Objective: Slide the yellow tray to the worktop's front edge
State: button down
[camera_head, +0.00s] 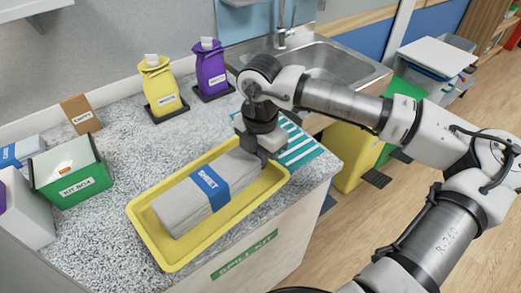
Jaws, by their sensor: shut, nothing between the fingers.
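The yellow tray (173,257) lies on the speckled worktop (98,243), set at a slant, with its near long side close to the worktop's front edge. A grey folded sheet (178,207) with a blue band reading "SHEET" lies in the tray. My gripper (268,158) is shut and points down at the tray's right end, by the far right corner. I cannot tell whether the fingertips touch the tray's rim or the sheet.
A teal striped cloth (303,150) lies right of the tray. A yellow bag (158,84) and a purple bag (209,68) stand at the back. A green kit box (70,180) stands at the left. A sink (325,69) is at the back right.

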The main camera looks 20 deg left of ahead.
jog(key=shift+w+d+f+b, duration=0.2)
jog(key=shift+w+b, duration=0.3)
jog(key=shift+b, duration=0.3)
jog(key=shift+w+d+r+b, duration=0.1)
jog(key=shift+w+d+b, duration=0.05)
jog(key=shift+w+b, duration=0.3)
jog(key=shift+r, duration=0.15)
